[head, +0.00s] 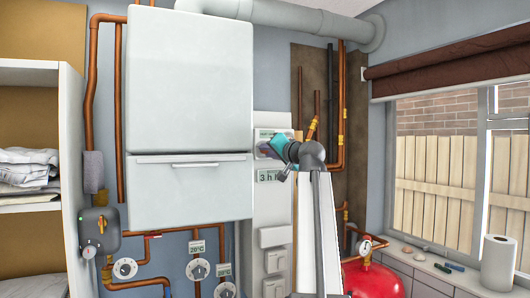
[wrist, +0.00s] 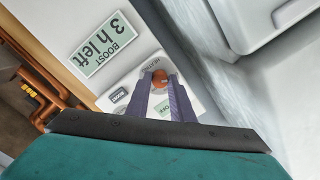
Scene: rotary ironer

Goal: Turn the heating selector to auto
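The heating selector is on a white control panel (head: 270,215) right of the big white boiler. In the wrist view its small orange-brown knob (wrist: 160,77) shows between the tips of my gripper (wrist: 160,82), with a finger against each side. In the head view my gripper (head: 268,146) is at the top of the panel and hides the selector. A display (wrist: 106,43) left of the knob reads "BOOST 3 h left".
The boiler (head: 190,90) stands out from the wall just left of the panel. Copper pipes (head: 340,110) run to its right. Several dials (head: 199,269) sit below the boiler. A red tank (head: 372,278) and window sill are at the right; shelves with linen are at the left.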

